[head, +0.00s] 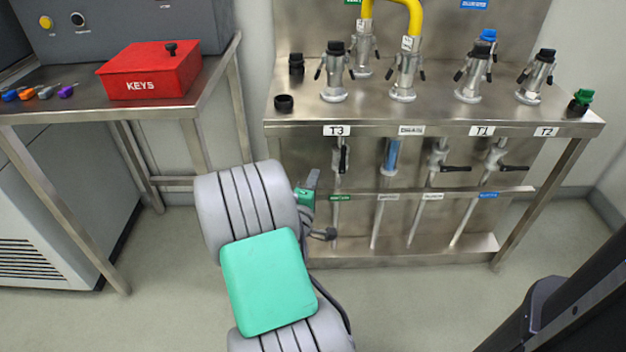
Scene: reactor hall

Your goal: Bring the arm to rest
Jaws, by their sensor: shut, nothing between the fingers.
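My arm rises from the bottom middle of the head view as thick grey ribbed links with a teal pad. It stands in front of the steel bench with the fittings, and its upper end overlaps the bench's left leg. A small green and grey part shows just right of the upper link. I cannot tell what that part is. No fingers of my gripper can be made out.
The bench (438,125) carries several metal fittings, one with a yellow hose (413,16). Valve handles sit below its top. A side table (22,106) at left holds a red KEYS box (150,72) and coloured keys (38,92).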

